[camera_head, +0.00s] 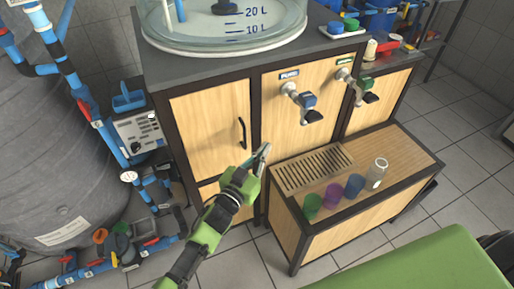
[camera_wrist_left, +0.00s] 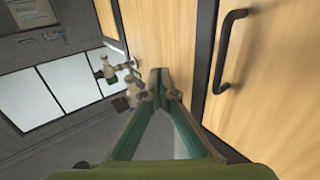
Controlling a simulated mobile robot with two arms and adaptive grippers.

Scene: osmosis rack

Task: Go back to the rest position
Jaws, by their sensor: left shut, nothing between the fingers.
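My left gripper (camera_head: 262,155) is in front of the wooden cabinet (camera_head: 206,125), just below and right of the black door handle (camera_head: 242,133). Its fingers are together with nothing between them. In the left wrist view the shut fingertips (camera_wrist_left: 160,80) point past the cabinet, and the black handle (camera_wrist_left: 230,50) is to their right, apart from them. My right gripper is not in view.
Two taps (camera_head: 300,103) (camera_head: 357,87) stick out from the cabinet front. Below them, a bench (camera_head: 340,217) with a slatted grille holds several coloured cups and a glass jar (camera_head: 376,173). Pipes and a grey tank (camera_head: 50,150) stand at left. A green surface (camera_head: 420,265) is at bottom right.

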